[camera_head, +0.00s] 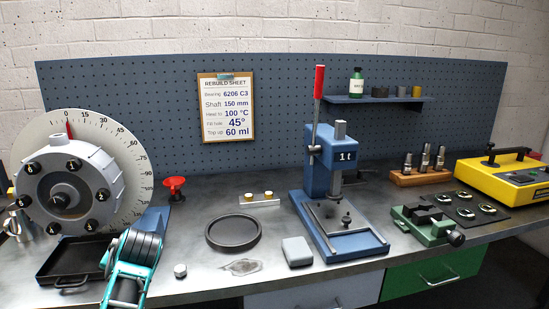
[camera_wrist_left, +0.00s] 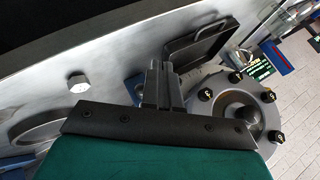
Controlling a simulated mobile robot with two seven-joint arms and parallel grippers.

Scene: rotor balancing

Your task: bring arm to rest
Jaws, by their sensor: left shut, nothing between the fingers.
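My left arm (camera_head: 132,262), teal and black, comes in at the lower left in the head view, in front of the rotor and beside the black tray. My left gripper (camera_wrist_left: 162,78) shows in the left wrist view with its two dark fingers together and nothing between them. In that view, the rotor (camera_wrist_left: 238,112) lies just right of the fingers and the tray (camera_wrist_left: 197,42) beyond them. In the head view, the grey rotor (camera_head: 62,188) with numbered black knobs stands before a degree dial (camera_head: 128,165), its red pointer near 0. My right gripper is not in view.
The black tray (camera_head: 62,268) sits below the rotor. A small metal bolt (camera_head: 180,270) lies right of my arm; it also shows in the left wrist view (camera_wrist_left: 77,82). A round black dish (camera_head: 233,246), grey block (camera_head: 297,251) and blue press (camera_head: 345,245) stand farther right.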

